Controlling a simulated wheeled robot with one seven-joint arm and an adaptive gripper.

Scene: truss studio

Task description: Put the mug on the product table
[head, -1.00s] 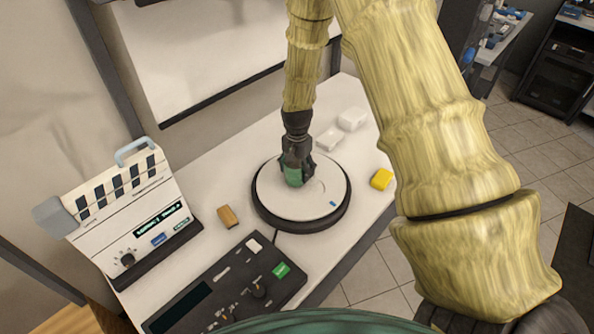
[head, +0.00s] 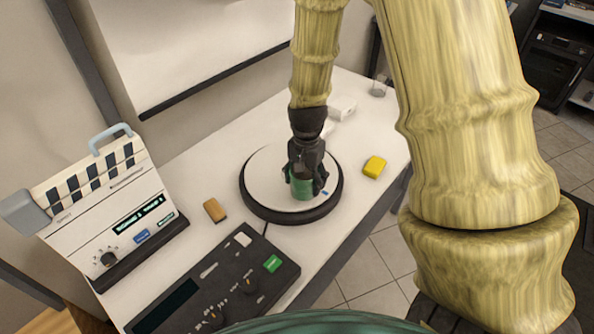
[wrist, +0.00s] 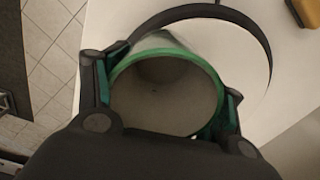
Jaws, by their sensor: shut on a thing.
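The green mug (head: 302,189) is in my gripper (head: 306,183), which is shut on it from above. In the head view they are over the near right part of a round product table (head: 265,180) with a white top and black rim. I cannot tell whether the mug's base touches the white top. In the wrist view the mug (wrist: 165,92) shows its open mouth and grey, empty inside between the two fingers (wrist: 163,100). The round table's black rim (wrist: 215,12) curves behind it.
A wooden block (head: 214,210) and a yellow block (head: 374,166) lie on either side of the round table. White boxes (head: 342,108) and a clear glass (head: 379,86) stand behind. A black control panel (head: 215,285) and a clapperboard-topped device (head: 115,215) are at left front.

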